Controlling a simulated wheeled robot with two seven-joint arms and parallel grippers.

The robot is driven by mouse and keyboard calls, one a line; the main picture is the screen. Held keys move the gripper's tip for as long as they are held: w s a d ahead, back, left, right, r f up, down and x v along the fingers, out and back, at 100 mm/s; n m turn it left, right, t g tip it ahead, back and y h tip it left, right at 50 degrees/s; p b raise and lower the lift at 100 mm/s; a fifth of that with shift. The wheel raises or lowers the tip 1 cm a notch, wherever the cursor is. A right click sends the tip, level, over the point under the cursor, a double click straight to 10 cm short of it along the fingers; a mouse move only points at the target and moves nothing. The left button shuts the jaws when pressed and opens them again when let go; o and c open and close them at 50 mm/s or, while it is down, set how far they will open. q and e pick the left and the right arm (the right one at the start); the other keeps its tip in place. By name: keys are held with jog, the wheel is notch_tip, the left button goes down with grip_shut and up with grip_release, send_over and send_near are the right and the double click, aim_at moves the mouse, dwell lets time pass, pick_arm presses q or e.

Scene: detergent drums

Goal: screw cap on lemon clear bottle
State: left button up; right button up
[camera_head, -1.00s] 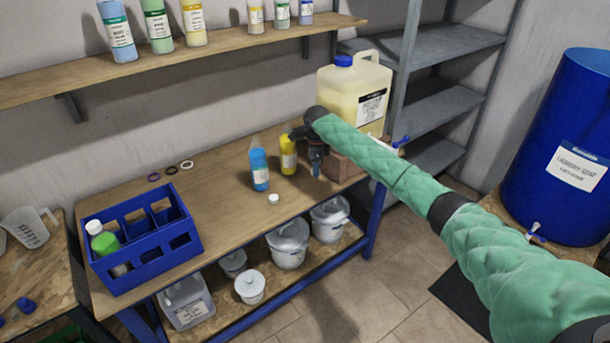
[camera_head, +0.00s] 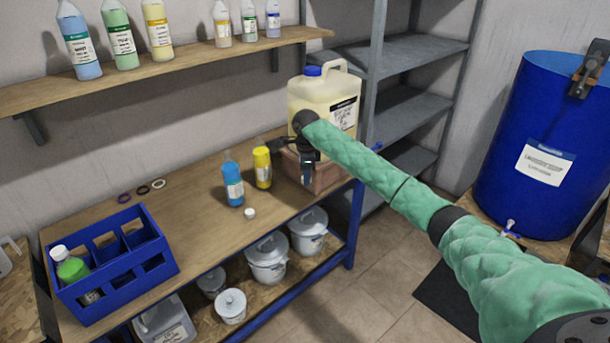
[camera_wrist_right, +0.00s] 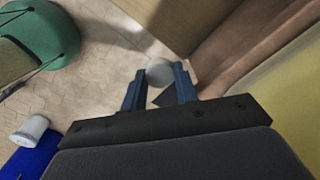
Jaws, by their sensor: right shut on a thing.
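The yellow bottle (camera_head: 262,170) stands upright on the bench beside a blue bottle (camera_head: 233,185). I cannot read its label. A small white cap (camera_head: 250,213) lies on the bench in front of them. My right gripper (camera_head: 308,170) is to the right of the yellow bottle, apart from it, in front of the large jug. In the right wrist view the fingers (camera_wrist_right: 160,88) are shut on a small pale round piece (camera_wrist_right: 158,72), which looks like a cap. My left gripper is not in view.
The jug (camera_head: 308,95) of yellow liquid stands on a brown block (camera_head: 325,178) behind my right wrist. Several rings (camera_head: 142,189) lie near the wall.

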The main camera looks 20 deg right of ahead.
jog(key=s+a+f+n, duration=0.1)
jog(key=s+a+n, duration=0.6)
jog(key=s+n, duration=0.3)
jog(key=s+a+f+n, duration=0.1)
jog(key=s+a+n, duration=0.7)
jog(key=s, duration=0.8)
jog(key=n, duration=0.3)
jog(key=shift+s+f+n, duration=0.3)
jog(key=shift+s+f, duration=0.05)
jog(key=shift+f, duration=0.05)
